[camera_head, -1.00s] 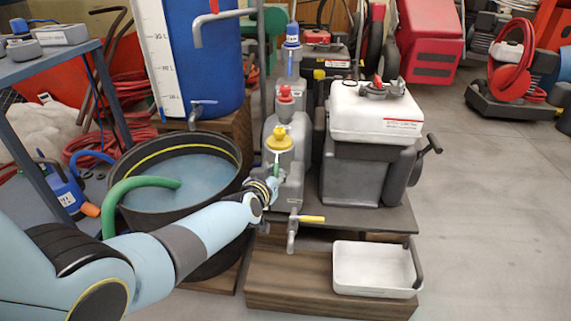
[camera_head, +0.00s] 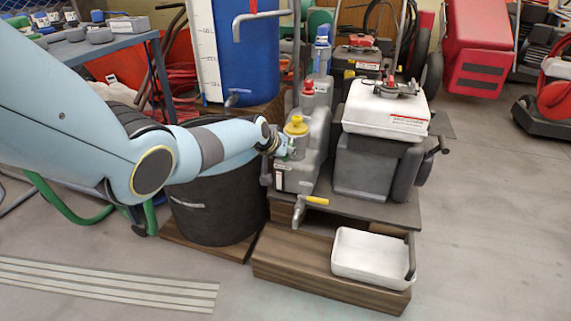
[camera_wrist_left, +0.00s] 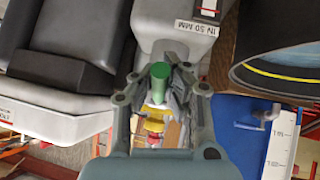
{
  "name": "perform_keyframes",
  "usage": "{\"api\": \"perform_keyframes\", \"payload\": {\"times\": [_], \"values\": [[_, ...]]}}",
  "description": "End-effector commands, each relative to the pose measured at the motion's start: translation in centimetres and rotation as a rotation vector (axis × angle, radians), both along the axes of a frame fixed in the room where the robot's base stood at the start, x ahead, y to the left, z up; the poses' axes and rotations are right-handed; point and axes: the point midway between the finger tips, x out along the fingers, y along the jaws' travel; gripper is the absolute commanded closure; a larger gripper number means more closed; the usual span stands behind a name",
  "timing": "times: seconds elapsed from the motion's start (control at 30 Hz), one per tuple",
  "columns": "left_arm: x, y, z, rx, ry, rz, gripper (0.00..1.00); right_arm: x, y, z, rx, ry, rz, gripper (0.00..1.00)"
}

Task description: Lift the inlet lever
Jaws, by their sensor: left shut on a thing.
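The inlet lever, a short green handle (camera_wrist_left: 158,78), shows in the left wrist view between my left gripper's fingers (camera_wrist_left: 162,88). A label reading "IN 50 MM" (camera_wrist_left: 197,27) is on the grey body near it. In the head view my left gripper (camera_head: 281,144) is at the left side of the grey pump unit (camera_head: 296,177), just below and left of its yellow cap (camera_head: 296,126). It is shut on the green lever. My fingers mostly hide the lever in the head view. My right gripper is not in view.
A black tub (camera_head: 215,212) stands under my left forearm. A white tray (camera_head: 370,263) sits on the wooden step (camera_head: 300,272). A white-topped grey tank (camera_head: 386,108) is to the right. Floor in front is clear.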

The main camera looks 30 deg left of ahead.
Motion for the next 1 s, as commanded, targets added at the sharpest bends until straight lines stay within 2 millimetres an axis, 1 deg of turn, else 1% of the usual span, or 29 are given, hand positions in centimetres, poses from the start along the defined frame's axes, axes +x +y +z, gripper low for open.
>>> {"api": "perform_keyframes", "payload": {"times": [0.03,0.17,0.37,0.53,0.67,0.8,1.0], "values": [[0.5,-0.3,0.1,-0.008,0.019,-0.003,1.00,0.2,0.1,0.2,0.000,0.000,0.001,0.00],[1.0,-0.4,0.6,-0.023,0.069,-0.003,1.00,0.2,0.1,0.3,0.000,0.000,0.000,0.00],[0.9,-0.4,1.2,-0.049,0.161,-0.004,1.00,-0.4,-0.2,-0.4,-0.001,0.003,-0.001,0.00],[0.9,-0.4,1.7,-0.077,0.258,-0.004,1.00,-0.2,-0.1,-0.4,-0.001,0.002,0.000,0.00],[0.9,-0.4,2.0,-0.103,0.347,-0.003,1.00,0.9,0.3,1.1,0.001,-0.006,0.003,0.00],[0.9,-0.4,2.3,-0.124,0.424,-0.004,1.00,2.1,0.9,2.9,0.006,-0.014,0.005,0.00],[0.9,-0.4,2.9,-0.144,0.493,-0.004,1.00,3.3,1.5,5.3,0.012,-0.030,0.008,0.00]]}}
